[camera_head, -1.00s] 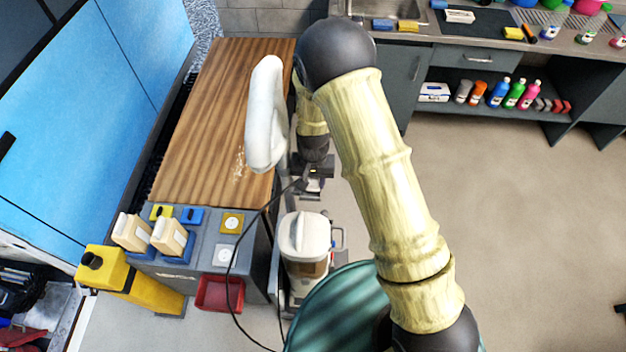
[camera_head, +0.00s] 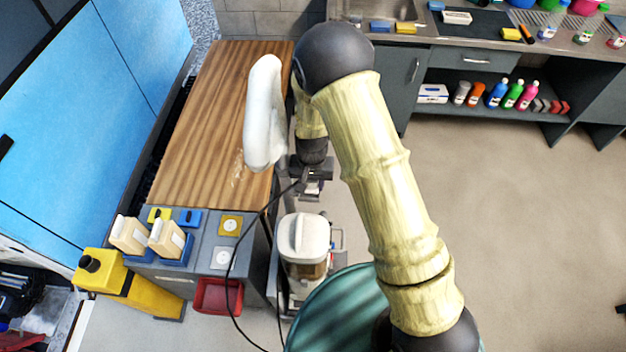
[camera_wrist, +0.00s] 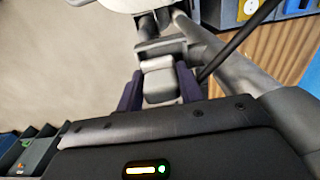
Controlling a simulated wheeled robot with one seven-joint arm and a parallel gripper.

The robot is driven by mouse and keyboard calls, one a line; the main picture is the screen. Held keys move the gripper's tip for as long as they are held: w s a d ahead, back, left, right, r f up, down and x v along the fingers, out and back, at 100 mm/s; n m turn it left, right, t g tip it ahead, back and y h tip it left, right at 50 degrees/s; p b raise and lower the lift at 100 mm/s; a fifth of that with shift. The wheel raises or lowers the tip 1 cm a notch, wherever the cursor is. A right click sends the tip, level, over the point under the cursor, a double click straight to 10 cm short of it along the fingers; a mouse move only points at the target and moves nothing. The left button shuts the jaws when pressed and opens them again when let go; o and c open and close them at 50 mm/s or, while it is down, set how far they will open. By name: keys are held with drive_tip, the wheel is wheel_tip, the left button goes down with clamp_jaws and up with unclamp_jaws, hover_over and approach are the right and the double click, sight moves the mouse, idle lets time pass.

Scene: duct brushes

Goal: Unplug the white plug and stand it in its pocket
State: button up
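My gripper (camera_head: 312,190) points down just behind the upright cleaning machine (camera_head: 305,243), to the right of the wooden bench top. In the wrist view, its two dark fingers (camera_wrist: 159,88) close on both sides of a pale grey-white block, which looks like the white plug (camera_wrist: 158,82). A black cord (camera_head: 234,255) runs from the gripper down in front of the socket panel to the floor. The white socket (camera_head: 222,257) looks empty. A grey bracket (camera_wrist: 160,47) lies close beyond the plug; I cannot tell whether the plug touches it or sits in a pocket.
The wooden bench (camera_head: 215,120) stands left of the gripper. A yellow socket (camera_head: 231,225), pale bottles in blue holders (camera_head: 168,240) and a red bin (camera_head: 217,296) are at its front. A teal round object (camera_head: 345,310) is near my base. Floor on the right is clear.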

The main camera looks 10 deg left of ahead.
drive_tip(key=shift+o, duration=0.7)
drive_tip(key=shift+s+a+b, duration=0.2)
drive_tip(key=shift+a+b, duration=0.05)
drive_tip(key=shift+b, duration=0.1)
wheel_tip(320, 180, up, 18)
drive_tip(key=b, duration=0.4)
drive_tip(key=shift+d+f, duration=0.25)
drive_tip(key=shift+d, duration=0.05)
drive_tip(key=shift+w, duration=0.1)
wheel_tip(320, 180, up, 5)
drive_tip(key=p, duration=0.4)
